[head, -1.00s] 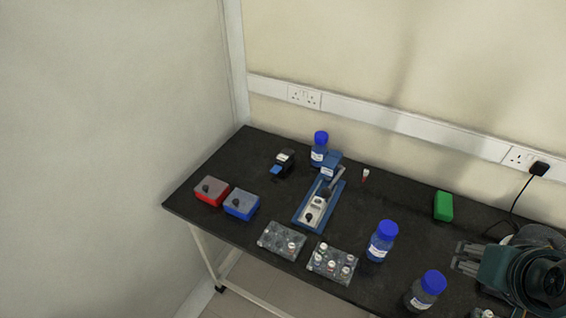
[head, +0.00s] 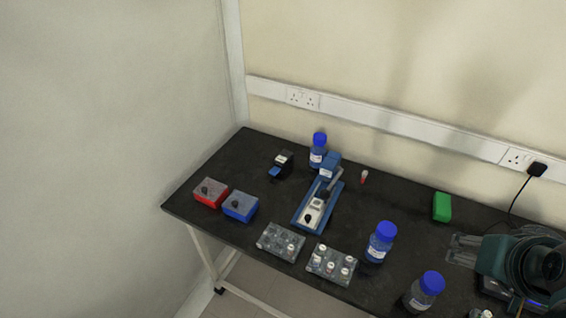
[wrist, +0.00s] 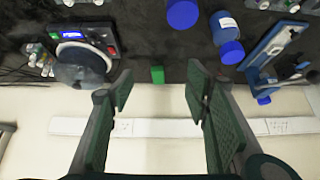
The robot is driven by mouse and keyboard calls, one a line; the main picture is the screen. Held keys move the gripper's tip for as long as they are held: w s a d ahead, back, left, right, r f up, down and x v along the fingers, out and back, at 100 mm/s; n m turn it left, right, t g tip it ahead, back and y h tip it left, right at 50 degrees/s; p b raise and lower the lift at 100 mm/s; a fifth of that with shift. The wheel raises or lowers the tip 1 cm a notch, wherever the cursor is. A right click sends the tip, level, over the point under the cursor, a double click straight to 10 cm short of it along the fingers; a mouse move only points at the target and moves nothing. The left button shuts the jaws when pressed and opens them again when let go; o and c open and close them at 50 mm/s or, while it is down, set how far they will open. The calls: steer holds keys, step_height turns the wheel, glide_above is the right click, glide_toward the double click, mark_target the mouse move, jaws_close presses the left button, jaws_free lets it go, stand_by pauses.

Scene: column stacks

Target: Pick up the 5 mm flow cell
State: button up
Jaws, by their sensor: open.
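I cannot tell which object is the 5 mm flow cell; no label is readable. Small white-topped pieces stand in two grey racks, the left rack (head: 268,237) and the right rack (head: 322,262), near the front edge of the black bench. A small red-and-white piece (head: 364,177) stands alone towards the back. My gripper (head: 463,250) is at the right of the bench, left of my arm, open and empty. In the wrist view my gripper (wrist: 160,85) has its two fingers wide apart, with nothing between the pads. My arm hides part of the bench's right end.
Two blue-capped bottles (head: 379,243) (head: 423,291) stand left of my gripper. A green block (head: 442,207) lies behind it. A blue device (head: 318,208), another bottle (head: 318,150), a red box (head: 210,193) and a blue box (head: 240,206) are further left. A round-topped device (wrist: 82,62) shows in the wrist view.

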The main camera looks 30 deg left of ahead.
steer(key=w+a+r+g+y+p, duration=0.15)
steer(key=w+a+r, duration=0.25)
steer(key=w+a, duration=0.55)
steer(key=w+a+r+g+h+p, duration=0.1)
steer(key=w+a+r+g+p, duration=0.15)
steer(key=w+a, duration=0.65)
steer(key=m+g+p, duration=0.1)
steer(key=g+p, duration=0.2)
steer(key=p, duration=0.3)
glide_above(283, 157)
steer(key=f, duration=2)
steer(key=shift+d+f, duration=0.1)
steer(key=shift+d, duration=0.2)
steer(key=shift+s+a+f, duration=0.1)
steer(key=shift+a+f, duration=0.2)
